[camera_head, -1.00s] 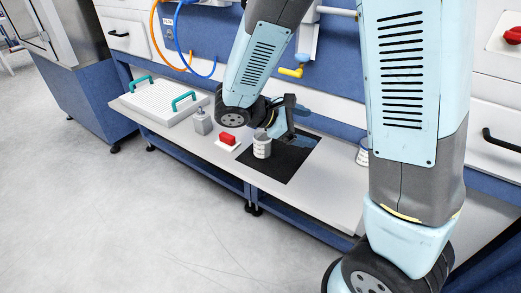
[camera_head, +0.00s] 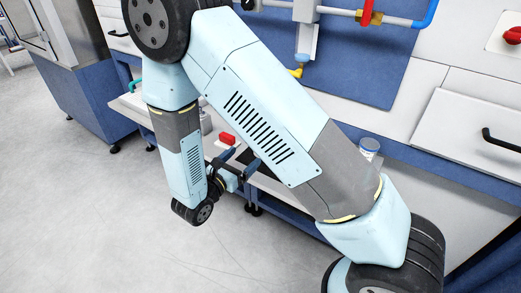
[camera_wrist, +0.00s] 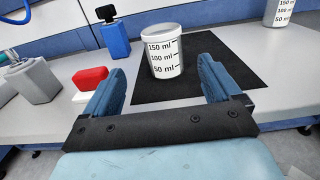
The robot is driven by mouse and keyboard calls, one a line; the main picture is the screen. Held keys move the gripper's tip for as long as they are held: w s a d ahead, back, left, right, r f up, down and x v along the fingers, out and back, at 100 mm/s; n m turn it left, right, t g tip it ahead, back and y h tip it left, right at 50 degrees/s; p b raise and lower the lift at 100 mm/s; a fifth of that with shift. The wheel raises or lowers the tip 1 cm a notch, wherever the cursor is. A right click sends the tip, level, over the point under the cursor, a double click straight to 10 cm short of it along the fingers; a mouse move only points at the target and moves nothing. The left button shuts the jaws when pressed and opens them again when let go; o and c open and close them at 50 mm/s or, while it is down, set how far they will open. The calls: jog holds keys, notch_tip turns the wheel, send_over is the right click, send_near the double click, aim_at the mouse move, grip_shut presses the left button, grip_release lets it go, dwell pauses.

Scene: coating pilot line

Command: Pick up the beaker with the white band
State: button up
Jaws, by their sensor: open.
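A beaker with a white band and black volume marks (camera_wrist: 165,58) stands upright on a black mat (camera_wrist: 215,70) in the wrist view. In the head view my arm hides this beaker. A second white-banded beaker (camera_wrist: 279,12) stands farther back right; a beaker also shows at the right of the bench in the head view (camera_head: 369,149). My gripper (camera_wrist: 162,66) is open and empty. Its blue fingers point toward the nearer beaker, which shows in the gap between them, apparently just beyond the tips. In the head view my gripper (camera_head: 240,163) is at the bench's front edge.
A red block (camera_wrist: 90,77) on a white base and a grey bottle (camera_wrist: 36,80) stand left of the mat. A blue bottle with a black cap (camera_wrist: 116,41) stands behind left. A wall panel with pipes (camera_head: 370,55) rises behind the bench.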

jog(key=x, duration=1.3)
jog(key=shift+s+d+r, duration=0.1)
jog(key=shift+s+r, duration=0.05)
jog(key=c, duration=1)
